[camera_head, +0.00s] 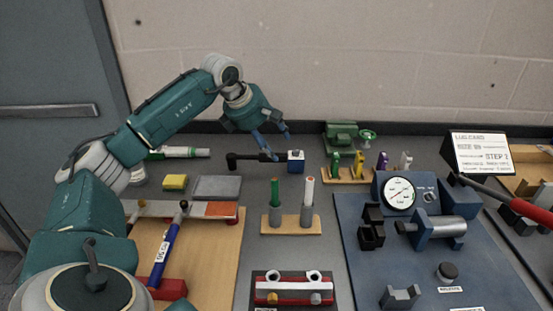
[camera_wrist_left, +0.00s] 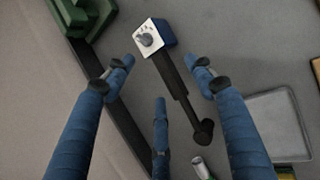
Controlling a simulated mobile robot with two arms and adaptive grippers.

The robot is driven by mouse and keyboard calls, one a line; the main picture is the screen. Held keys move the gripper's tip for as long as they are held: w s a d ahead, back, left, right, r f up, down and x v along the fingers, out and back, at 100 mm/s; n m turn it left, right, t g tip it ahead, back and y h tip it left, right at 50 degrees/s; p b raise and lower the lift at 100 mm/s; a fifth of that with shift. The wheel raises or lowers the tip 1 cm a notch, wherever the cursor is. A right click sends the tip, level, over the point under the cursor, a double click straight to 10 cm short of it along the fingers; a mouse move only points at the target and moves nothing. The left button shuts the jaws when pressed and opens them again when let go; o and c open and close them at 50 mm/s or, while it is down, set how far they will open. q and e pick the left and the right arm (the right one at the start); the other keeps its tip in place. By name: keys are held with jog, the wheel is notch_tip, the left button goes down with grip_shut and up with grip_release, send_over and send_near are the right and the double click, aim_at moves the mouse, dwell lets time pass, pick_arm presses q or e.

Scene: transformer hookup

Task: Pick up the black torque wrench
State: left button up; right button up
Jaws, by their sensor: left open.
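The black torque wrench (camera_head: 247,157) lies on the grey bench near the back, left of the green vise-like device. One end has a round black head, and the other end meets a blue block (camera_head: 296,161) with a white face and a knob. In the left wrist view, the wrench shaft (camera_wrist_left: 178,80) runs diagonally between my spread blue fingers. My left gripper (camera_head: 277,143) is open and empty, just above the wrench near its block end. I cannot tell whether a finger touches it. My right gripper is in neither view.
The green device (camera_head: 341,136) stands to the right, and the wall is close behind.

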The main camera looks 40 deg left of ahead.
aim_at(281, 154)
pick_arm(q)
jog(key=shift+x, duration=0.85)
jog(key=p+x, duration=0.1)
jog(key=x, duration=0.3)
jog(key=shift+w+a, duration=0.1)
jog(key=shift+w, duration=0.15)
jog(key=shift+w+f, duration=0.2)
jog(key=shift+f, duration=0.15)
jog(key=shift+c, duration=1)
jog(key=shift+s+r, duration=0.1)
jog(key=c, duration=0.4)
grip_shut()
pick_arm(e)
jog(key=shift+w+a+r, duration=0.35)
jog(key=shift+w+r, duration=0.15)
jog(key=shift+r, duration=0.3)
